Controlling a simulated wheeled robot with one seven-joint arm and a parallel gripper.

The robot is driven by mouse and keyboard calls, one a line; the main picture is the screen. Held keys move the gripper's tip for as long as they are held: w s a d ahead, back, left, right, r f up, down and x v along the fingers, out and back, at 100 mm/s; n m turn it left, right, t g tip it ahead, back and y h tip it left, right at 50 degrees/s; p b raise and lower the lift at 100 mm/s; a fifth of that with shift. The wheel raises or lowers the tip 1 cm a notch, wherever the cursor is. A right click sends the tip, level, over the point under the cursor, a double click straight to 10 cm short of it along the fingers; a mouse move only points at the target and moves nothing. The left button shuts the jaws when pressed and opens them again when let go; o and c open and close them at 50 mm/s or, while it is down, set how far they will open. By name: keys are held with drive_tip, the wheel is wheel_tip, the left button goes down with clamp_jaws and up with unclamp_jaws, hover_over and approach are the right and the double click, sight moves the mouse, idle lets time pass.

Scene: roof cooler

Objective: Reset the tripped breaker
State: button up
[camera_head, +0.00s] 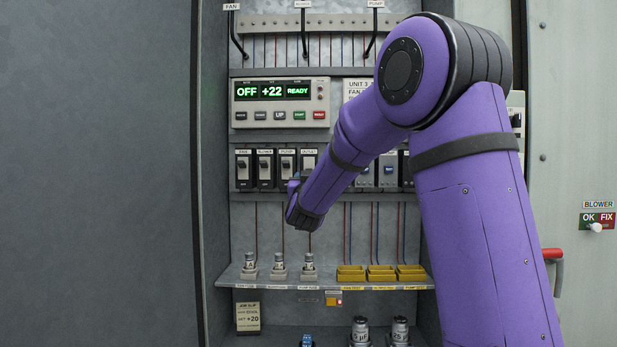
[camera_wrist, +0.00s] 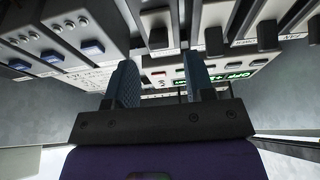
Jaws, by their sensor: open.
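A row of breakers sits mid-cabinet in the head view: fan (camera_head: 243,170), blower (camera_head: 264,170), pump (camera_head: 286,165) and outlet (camera_head: 308,159), each with a dark lever on a white face. The outlet breaker's lower part is hidden by my wrist. The wrist view shows the row upside down, with black levers (camera_wrist: 213,40) beyond my fingers. I cannot tell which breaker is tripped. My gripper (camera_wrist: 160,62) is open and empty, its two fingers apart just short of the row; in the head view its fingers are mostly hidden by my wrist.
A control panel (camera_head: 279,103) above reads OFF, +22, READY. Blue-levered switches (camera_head: 365,172) continue the row to the right, partly behind my arm. Below, a shelf (camera_head: 325,285) carries several cylinders and yellow holders (camera_head: 381,273). A red handle (camera_head: 552,253) projects at right.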

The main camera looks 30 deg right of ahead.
drive_tip(key=v, duration=0.6)
drive_tip(key=shift+s+f, duration=0.1)
drive_tip(key=shift+s, duration=0.05)
drive_tip(key=shift+a, duration=0.1)
drive_tip(key=s+a+f+n+g+y, duration=0.2)
drive_tip(key=s+a+n+y, duration=0.1)
drive_tip(key=s+a+y, duration=0.3)
drive_tip(key=s+a+f+n+g+y, duration=0.2)
drive_tip(key=s+a+y, duration=0.2)
drive_tip(key=s+y, duration=0.3)
drive_tip(key=s+a+f+n+g, duration=0.1)
drive_tip(key=s+f+g, duration=0.3)
drive_tip(key=s, duration=0.7)
drive_tip(key=s+a+f+g, duration=0.1)
drive_tip(key=s+f+g, duration=0.3)
drive_tip(key=s, duration=0.8)
drive_tip(key=shift+s+a+n+g+h, duration=0.3)
drive_tip(key=shift+n+g+h, duration=0.1)
